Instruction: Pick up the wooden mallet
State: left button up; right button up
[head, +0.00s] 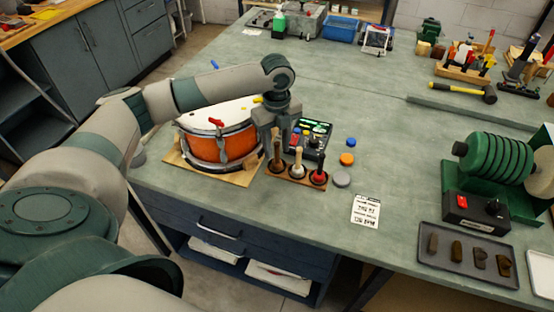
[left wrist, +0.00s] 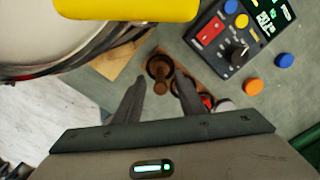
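The wooden mallet (head: 276,160) stands upright at the left end of a small wooden rack (head: 296,174), beside a pale-headed one (head: 298,160) and a red-headed one (head: 319,168). My left gripper (head: 280,140) points down above the rack's left end. In the left wrist view the gripper (left wrist: 160,82) is open, with its two fingers apart. A brown wooden mallet (left wrist: 160,74) shows between and beyond the fingertips, and no finger clearly touches it. The left finger and wrist hide part of the rack. My right gripper is not in view.
An orange drum (head: 225,148) on a wooden board stands close left of the rack. A black device with a screen (head: 312,138) is just behind it. Blue, orange and grey discs lie to the right. The bench middle is clear.

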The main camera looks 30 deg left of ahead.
aim_at(277, 155)
pick_arm(q)
jog(key=shift+f+p, duration=0.3)
jog(key=shift+f, duration=1.15)
jog(key=shift+w, duration=0.1)
grip_shut()
